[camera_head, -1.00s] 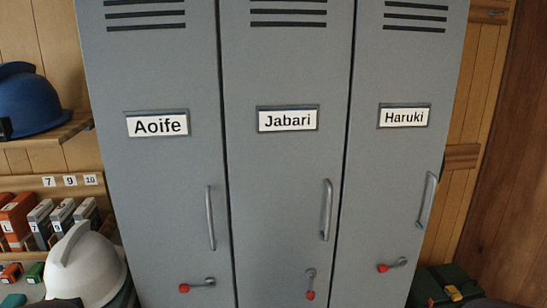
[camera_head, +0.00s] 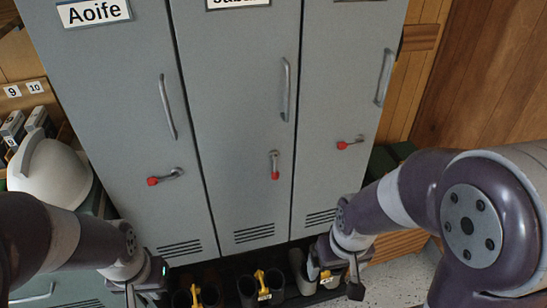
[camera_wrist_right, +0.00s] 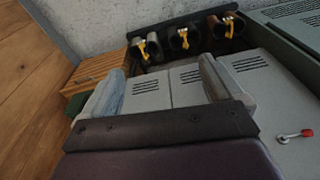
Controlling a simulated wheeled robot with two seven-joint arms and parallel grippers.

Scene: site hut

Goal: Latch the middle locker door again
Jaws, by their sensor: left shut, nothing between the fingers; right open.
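The middle locker door (camera_head: 235,110), its name label cut by the top edge, sits flush between its neighbours in the head view. Its red-tipped latch lever (camera_head: 275,165) hangs straight down below the door's handle (camera_head: 287,88). The left door's lever (camera_head: 165,177) and the right door's lever (camera_head: 350,142) lie sideways, red tips to the left. My left gripper (camera_head: 132,293) is shut and empty at the lower left, partly cut off. My right gripper (camera_head: 345,280) is open and empty, low before the right locker; its spread fingers show in the right wrist view (camera_wrist_right: 160,85).
Boots with yellow clips (camera_head: 262,287) stand on a dark rack under the lockers. A white helmet (camera_head: 48,170) is at the left, close above my left arm. A wooden wall (camera_head: 490,80) and speckled floor (camera_head: 400,285) lie at the right. The space before the middle lever is clear.

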